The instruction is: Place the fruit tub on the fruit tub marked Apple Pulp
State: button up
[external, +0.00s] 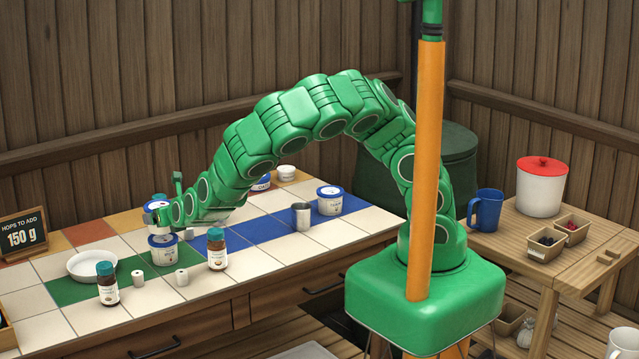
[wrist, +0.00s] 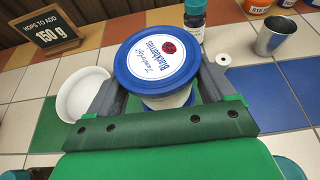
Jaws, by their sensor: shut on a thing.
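In the external view my gripper (external: 168,214) partly hides this held tub (external: 156,205). A second tub (external: 163,256) with a blue lid stands on the tiled counter directly below it. I cannot tell whether the two touch, and the lower tub's label is too small to read. Another blue-lidded tub (external: 329,204) stands further right on the blue tiles.
A white dish (external: 92,265) lies left of the lower tub. Brown jars with teal lids (external: 107,285) (external: 217,252) and small white cylinders (external: 182,277) stand near the front. A metal cup (external: 301,216) stands to the right. A sign (external: 22,235) reads 150 g.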

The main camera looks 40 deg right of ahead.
jog(key=shift+f, duration=1.15)
jog(key=shift+f, duration=0.1)
jog(key=o, duration=1.1)
jog(key=shift+s+a+r, duration=0.1)
jog(key=shift+s+r, duration=0.15)
jog(key=shift+s, duration=0.1)
jog(key=v, duration=1.1)
jog(key=shift+s+r, duration=0.1)
jog(key=shift+r, duration=0.05)
jog(key=shift+c, duration=0.5)
